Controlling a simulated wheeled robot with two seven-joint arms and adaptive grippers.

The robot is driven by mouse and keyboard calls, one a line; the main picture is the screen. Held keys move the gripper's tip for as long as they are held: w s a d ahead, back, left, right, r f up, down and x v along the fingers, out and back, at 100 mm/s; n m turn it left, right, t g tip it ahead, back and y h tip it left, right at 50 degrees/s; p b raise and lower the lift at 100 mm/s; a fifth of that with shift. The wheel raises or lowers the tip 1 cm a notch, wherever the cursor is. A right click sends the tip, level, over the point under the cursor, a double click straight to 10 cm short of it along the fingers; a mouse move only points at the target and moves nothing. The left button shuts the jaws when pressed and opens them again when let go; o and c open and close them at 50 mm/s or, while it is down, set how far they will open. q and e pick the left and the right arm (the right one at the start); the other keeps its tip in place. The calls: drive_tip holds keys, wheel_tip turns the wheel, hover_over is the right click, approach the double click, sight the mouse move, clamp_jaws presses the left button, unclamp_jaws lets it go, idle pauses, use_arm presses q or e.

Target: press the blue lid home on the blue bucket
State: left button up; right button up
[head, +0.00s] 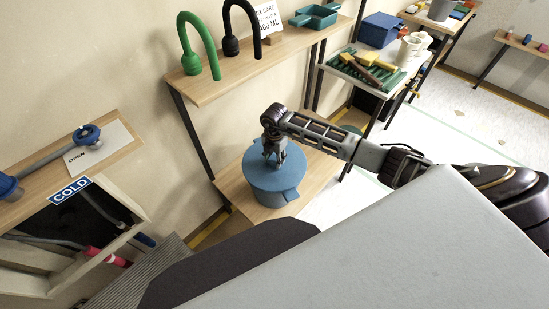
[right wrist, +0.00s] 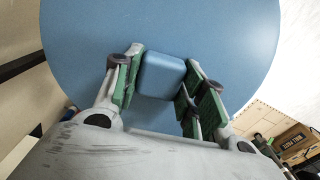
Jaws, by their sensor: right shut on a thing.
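The blue bucket (head: 277,196) stands on a low wooden shelf in the head view. The round blue lid (head: 295,172) lies over its top; I cannot tell whether it is fully seated. My right gripper (head: 274,158) points down at the middle of the lid. In the right wrist view, the gripper's green-padded fingers (right wrist: 160,84) are around the lid's blue block-shaped knob (right wrist: 162,74), and the lid's flat top (right wrist: 200,25) fills most of the view. The bucket wall is hidden there. My left gripper is not in view.
The low shelf (head: 238,193) has bare wood left of the bucket. Above it, a wall shelf (head: 240,75) carries a green hook-shaped pipe (head: 198,45), a black one (head: 240,30) and a teal tray (head: 315,16). A cluttered table (head: 330,68) stands behind my right arm.

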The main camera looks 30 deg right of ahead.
drive_tip(key=shift+f, duration=0.3)
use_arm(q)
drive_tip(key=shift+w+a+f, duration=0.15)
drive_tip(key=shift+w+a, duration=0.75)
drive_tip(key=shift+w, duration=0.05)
use_arm(e)
drive_tip(key=shift+f, duration=0.1)
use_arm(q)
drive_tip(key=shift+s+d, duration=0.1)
